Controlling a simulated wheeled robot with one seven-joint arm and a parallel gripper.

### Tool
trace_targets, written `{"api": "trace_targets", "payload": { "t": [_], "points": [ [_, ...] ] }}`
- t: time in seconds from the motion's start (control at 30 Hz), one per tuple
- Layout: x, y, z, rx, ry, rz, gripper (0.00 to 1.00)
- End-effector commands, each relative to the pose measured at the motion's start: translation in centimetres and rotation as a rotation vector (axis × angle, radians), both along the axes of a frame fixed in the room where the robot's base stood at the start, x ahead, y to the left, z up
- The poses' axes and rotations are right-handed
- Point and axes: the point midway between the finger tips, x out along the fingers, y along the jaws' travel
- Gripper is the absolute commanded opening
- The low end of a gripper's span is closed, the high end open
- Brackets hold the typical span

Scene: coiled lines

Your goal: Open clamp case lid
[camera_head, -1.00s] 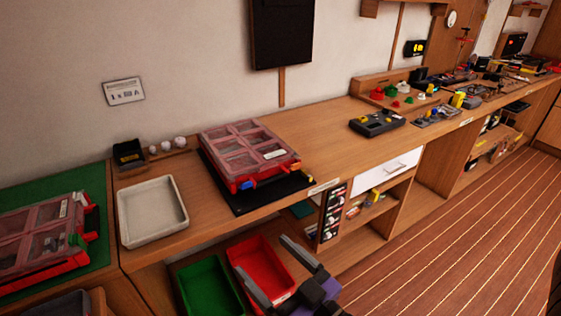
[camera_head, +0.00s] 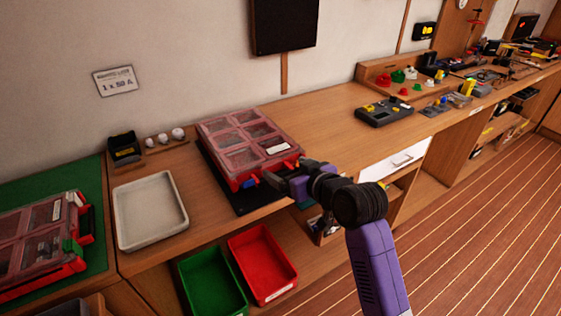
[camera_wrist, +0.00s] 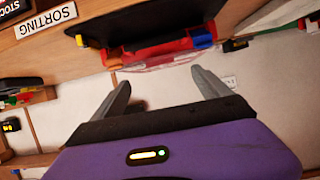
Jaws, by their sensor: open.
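A red case (camera_head: 250,150) with a clear, divided lid lies on a black mat (camera_head: 222,187) on the bench, its lid closed. A blue latch (camera_head: 249,182) shows on its front edge. A second red case (camera_head: 40,240) with a clear lid, also closed, lies at the far left. I cannot read which one is the clamp case. My gripper (camera_head: 273,181) is at the front edge of the middle case, its fingers near the latch and partly overlapping the case in view. In the wrist view my gripper (camera_wrist: 163,90) is open and empty, with the red case front (camera_wrist: 160,47) beyond the fingertips.
A pale tray (camera_head: 150,244) stands left of the middle case. Green (camera_head: 212,280) and red (camera_head: 262,263) bins sit below the bench front. A black device (camera_head: 384,111) lies to the right. The bench between it and the case is clear.

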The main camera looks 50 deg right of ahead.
Motion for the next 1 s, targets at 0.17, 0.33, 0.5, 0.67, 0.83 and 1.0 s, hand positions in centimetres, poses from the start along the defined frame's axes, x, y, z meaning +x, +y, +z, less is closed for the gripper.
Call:
{"api": "trace_targets", "payload": {
  "t": [0.17,0.33,0.5,0.67,0.83,1.0],
  "points": [
    [1.2,-0.3,-0.8,-0.002,0.013,0.005,0.87],
    [3.6,-0.9,-1.7,-0.001,0.013,0.006,0.87],
    [5.6,-1.5,-2.7,-0.002,0.013,0.005,0.87],
    [6.6,-1.8,-3.1,-0.004,0.011,0.005,0.87],
    [6.8,-1.9,-3.2,-0.004,0.011,0.005,0.87],
    [6.8,-1.9,-3.2,-0.003,0.011,0.005,0.81]
  ]
}}
